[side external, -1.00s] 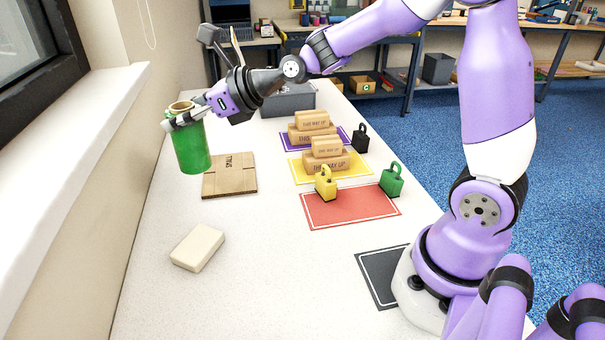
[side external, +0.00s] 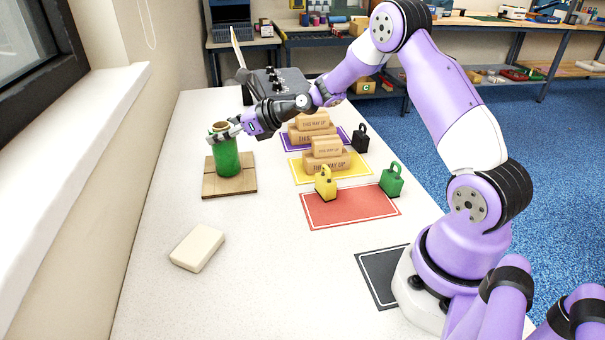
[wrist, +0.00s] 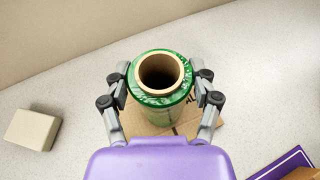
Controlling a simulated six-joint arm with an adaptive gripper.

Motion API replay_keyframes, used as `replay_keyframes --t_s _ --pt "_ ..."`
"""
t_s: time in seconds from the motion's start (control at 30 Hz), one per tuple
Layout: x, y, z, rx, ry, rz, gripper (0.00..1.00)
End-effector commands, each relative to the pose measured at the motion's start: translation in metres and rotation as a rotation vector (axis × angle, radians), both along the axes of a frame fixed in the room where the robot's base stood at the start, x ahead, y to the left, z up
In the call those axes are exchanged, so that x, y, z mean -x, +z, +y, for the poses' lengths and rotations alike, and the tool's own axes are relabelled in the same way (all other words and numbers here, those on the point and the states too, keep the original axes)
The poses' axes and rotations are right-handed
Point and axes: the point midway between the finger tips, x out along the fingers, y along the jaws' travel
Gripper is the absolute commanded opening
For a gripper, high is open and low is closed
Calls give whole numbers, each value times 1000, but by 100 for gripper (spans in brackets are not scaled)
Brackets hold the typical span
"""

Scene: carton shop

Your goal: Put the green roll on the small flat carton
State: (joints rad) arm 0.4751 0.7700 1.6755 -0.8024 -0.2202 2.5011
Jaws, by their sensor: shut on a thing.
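The green roll (side external: 225,156) is upright, with a brown cardboard core showing at its top. It is at the small flat carton (side external: 245,186), which lies flat on the white table; the roll's lower end appears to be at the carton's top face, though I cannot tell if it touches. My gripper (side external: 223,134) is shut around the upper part of the roll. In the wrist view the roll (wrist: 161,82) sits between both fingers, and part of the carton (wrist: 185,125) shows beneath it. The roll hides the carton's middle.
A cream block (side external: 197,247) lies at the front left. Right of the carton are a yellow mat (side external: 298,169) with stacked cartons, a red mat (side external: 350,208), a yellow weight (side external: 326,184), a green weight (side external: 392,180) and a black weight (side external: 360,138). The table's front middle is clear.

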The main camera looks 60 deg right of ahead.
Motion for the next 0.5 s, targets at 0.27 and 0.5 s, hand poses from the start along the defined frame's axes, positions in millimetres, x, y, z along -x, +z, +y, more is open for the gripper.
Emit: replay_keyframes --t_s 0.27,0.5 --pt "0 -2 0 0 0 -3 16" --pt "0 -4 0 0 0 -1 98"
